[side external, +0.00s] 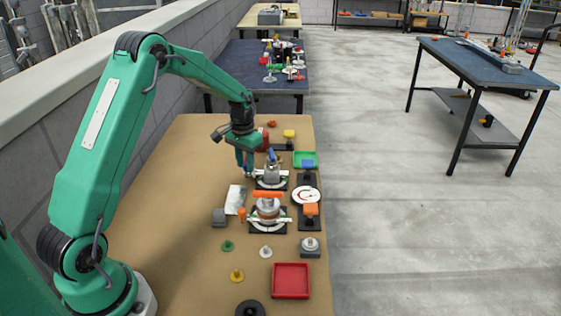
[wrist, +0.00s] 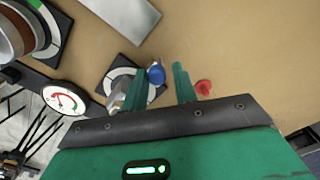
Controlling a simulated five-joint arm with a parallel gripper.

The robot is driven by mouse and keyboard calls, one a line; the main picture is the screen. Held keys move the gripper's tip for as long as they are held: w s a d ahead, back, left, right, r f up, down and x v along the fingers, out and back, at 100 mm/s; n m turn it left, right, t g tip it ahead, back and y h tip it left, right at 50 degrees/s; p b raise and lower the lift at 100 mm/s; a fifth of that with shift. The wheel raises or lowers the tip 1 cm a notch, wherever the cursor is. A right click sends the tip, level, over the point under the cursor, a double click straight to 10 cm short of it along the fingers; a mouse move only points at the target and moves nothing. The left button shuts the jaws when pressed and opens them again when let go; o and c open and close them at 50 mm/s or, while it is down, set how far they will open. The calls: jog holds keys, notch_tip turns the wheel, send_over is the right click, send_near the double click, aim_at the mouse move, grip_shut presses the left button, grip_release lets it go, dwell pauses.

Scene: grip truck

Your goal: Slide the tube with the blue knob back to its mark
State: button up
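A blue knob (side external: 271,155) tops a grey metal tube (side external: 271,173) on a dark square base with a white ring scale (side external: 259,182). My gripper (side external: 245,163) is just left of the knob in the side view, fingers pointing down. In the wrist view, my gripper (wrist: 160,72) has its two green fingers apart. The blue knob (wrist: 156,73) shows in the gap, closer to the left finger. Contact cannot be told. The left finger hides part of the tube and the white ring scale (wrist: 121,71).
A similar unit with an orange handle (side external: 268,195) stands in front. A round gauge (side external: 306,195) is on the right. The table's left side (side external: 180,180) is bare.

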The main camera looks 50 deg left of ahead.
aim_at(245, 165)
jog(key=shift+r, duration=3.05)
jog(key=shift+s+d+r, duration=0.15)
jog(key=shift+d+r, duration=0.05)
jog(key=shift+r, duration=0.1)
jog(key=s+d+r+m+t, duration=0.1)
jog(key=s+d+r+t, duration=0.3)
jog(key=s+d+r, duration=1.25)
jog(key=s+f+t, duration=0.1)
jog(key=s+f, duration=0.1)
jog(key=s, duration=0.7)
jog(key=shift+s+d+f+m+t, duration=0.15)
jog(key=shift+d+f+m+t, duration=0.15)
jog(key=shift+m, duration=0.1)
